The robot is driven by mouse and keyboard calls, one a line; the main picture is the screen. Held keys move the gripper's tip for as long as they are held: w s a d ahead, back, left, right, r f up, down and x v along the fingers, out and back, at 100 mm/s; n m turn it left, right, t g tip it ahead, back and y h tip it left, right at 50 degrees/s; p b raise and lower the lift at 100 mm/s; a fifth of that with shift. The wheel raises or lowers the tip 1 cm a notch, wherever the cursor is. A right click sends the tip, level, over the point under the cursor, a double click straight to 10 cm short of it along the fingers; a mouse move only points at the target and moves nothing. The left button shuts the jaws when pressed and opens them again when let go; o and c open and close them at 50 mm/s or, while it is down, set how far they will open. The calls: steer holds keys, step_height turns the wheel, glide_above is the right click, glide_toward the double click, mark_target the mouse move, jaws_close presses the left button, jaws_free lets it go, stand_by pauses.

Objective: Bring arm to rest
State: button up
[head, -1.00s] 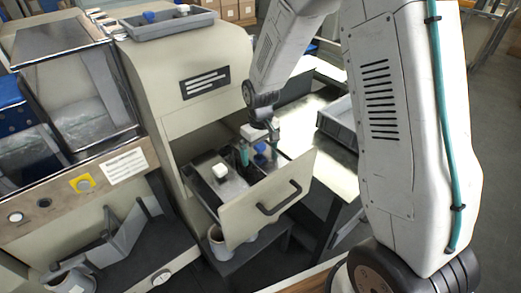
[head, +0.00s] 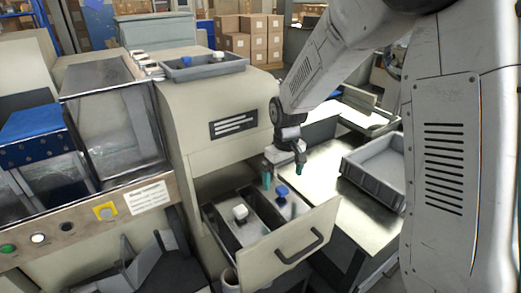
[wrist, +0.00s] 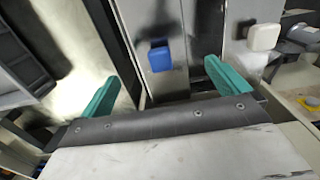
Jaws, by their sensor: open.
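My gripper (head: 283,174) is above the back right of an open drawer (head: 290,246) in the head view. Its two teal fingers stand wide apart in the wrist view (wrist: 158,88), with nothing between the tips. Below it in the drawer are a blue-topped piece (head: 282,191) and a white-topped piece (head: 240,212). The blue top (wrist: 160,57) and the white top (wrist: 263,37) also show in the wrist view, beyond the fingers and apart from them. My arm reaches in from the upper right.
A grey tray (head: 207,70) with a blue and a white item lies on top of the cabinet. An empty grey bin (head: 378,172) stands on the metal table (head: 335,170) right of the drawer. A control panel (head: 100,212) with buttons is at the left.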

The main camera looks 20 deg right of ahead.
steer(key=shift+s, duration=0.1)
steer(key=s+g, duration=0.1)
steer(key=s, duration=0.3)
steer(key=shift+d+m, duration=0.15)
steer(key=shift+m, duration=0.25)
steer(key=s+d+r+m+t, duration=0.1)
steer(key=s+r, duration=0.8)
steer(key=s, duration=0.4)
steer(key=s+d+r+m+t, duration=0.1)
steer(key=s+d+r, duration=0.1)
steer(key=s+r, duration=0.7)
steer(key=s, duration=0.4)
steer(key=shift+m, duration=0.4)
